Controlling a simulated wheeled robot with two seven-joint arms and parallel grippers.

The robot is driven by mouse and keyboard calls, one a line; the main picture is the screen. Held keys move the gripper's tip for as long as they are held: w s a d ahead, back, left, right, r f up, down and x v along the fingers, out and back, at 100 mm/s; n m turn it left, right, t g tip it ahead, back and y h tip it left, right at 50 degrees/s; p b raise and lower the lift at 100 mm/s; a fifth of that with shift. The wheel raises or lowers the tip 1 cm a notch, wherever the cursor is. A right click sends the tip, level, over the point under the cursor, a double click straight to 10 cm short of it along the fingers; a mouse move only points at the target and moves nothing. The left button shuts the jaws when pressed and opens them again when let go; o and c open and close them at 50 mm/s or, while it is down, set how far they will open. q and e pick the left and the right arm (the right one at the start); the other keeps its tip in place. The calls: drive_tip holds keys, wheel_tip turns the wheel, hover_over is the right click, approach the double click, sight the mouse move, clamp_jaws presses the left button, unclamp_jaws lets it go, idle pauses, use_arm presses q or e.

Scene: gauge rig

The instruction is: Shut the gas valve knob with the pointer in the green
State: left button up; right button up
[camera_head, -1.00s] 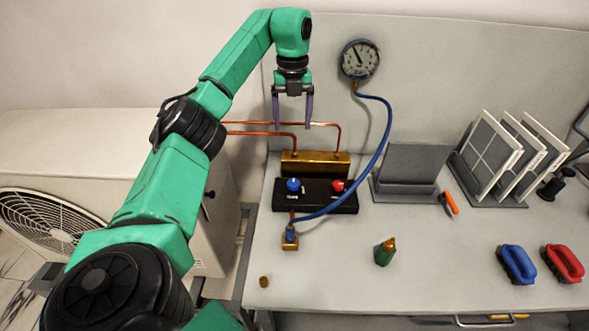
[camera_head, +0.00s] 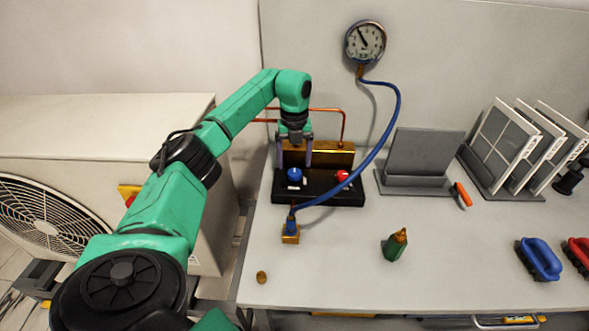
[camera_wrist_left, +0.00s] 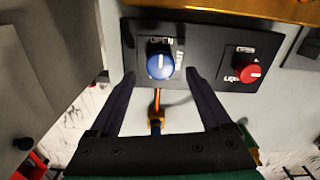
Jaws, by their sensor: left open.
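The black valve block (camera_head: 328,195) carries a blue knob (camera_head: 295,175) on the left and a red knob (camera_head: 342,176) on the right. I cannot tell by sight which is the gas valve knob. My right gripper is not in view.
A blue hose (camera_head: 392,130) arcs from gauge to brass fitting (camera_head: 290,232). A brass manifold (camera_head: 330,154) stands behind the block. A green bottle (camera_head: 395,245), brass cap (camera_head: 262,277), grey stand (camera_head: 423,155), panel rack (camera_head: 500,150) and brushes (camera_head: 538,258) occupy the bench. The front middle is clear.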

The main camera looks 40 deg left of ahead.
sight(295, 172)
use_arm(q)
wheel_tip(295, 172, down, 4)
drive_tip(key=shift+r, duration=0.1)
clamp_jaws()
drive_tip(key=m+p, duration=0.2)
drive_tip(key=shift+r+m, duration=0.3)
drive_tip(key=m, duration=0.3)
drive_tip(key=shift+f+p, duration=0.25)
drive_tip(key=shift+p, duration=0.1)
unclamp_jaws()
